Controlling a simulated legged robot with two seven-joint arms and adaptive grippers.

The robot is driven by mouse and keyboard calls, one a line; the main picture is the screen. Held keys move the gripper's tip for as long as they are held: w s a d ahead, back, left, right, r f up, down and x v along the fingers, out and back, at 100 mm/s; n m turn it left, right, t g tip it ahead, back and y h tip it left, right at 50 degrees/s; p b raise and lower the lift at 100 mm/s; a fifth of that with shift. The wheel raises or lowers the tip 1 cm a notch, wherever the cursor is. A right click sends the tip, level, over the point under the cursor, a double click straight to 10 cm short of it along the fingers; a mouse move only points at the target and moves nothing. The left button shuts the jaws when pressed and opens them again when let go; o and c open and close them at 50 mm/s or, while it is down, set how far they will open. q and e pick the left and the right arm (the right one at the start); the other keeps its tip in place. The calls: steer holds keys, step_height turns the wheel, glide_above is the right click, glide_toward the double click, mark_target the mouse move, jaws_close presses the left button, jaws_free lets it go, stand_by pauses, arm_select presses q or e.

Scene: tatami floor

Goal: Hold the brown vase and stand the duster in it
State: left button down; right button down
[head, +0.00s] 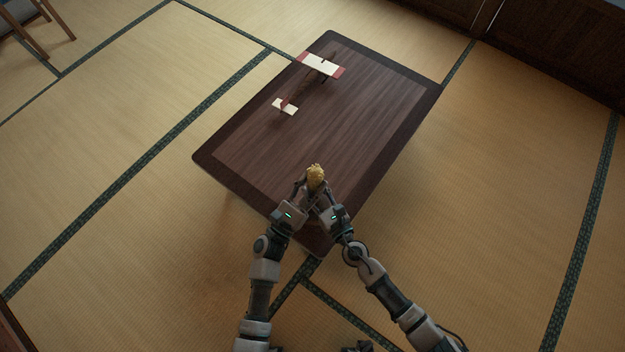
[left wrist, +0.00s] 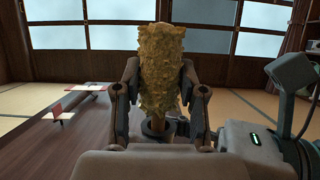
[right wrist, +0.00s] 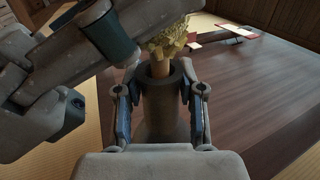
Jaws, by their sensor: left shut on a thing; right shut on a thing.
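The brown vase (right wrist: 160,112) stands upright between the fingers of my right gripper (right wrist: 160,95), which is shut on it. The duster has a yellow fluffy head (left wrist: 160,70) and a light brown handle (right wrist: 161,68). My left gripper (left wrist: 160,72) is shut on the duster, with its fingers on either side of it. The duster is upright above the vase, and its handle appears to go into the vase mouth. The handle's lower end is hidden. In the head view the yellow head (head: 316,175) shows over the near end of the table, and the vase is mostly hidden.
The dark wooden table (head: 345,130) has a red and white toy plane (head: 320,66) toward its far left side. Most of the tabletop is clear. Tatami floor (head: 500,190) surrounds it. A chair (head: 45,25) is at the far left.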

arm_select(q)
steer(key=c, duration=0.6)
jaws_free()
steer(key=v, duration=1.2)
steer(key=shift+f, duration=0.1)
arm_select(e)
steer(key=c, duration=0.6)
jaws_free()
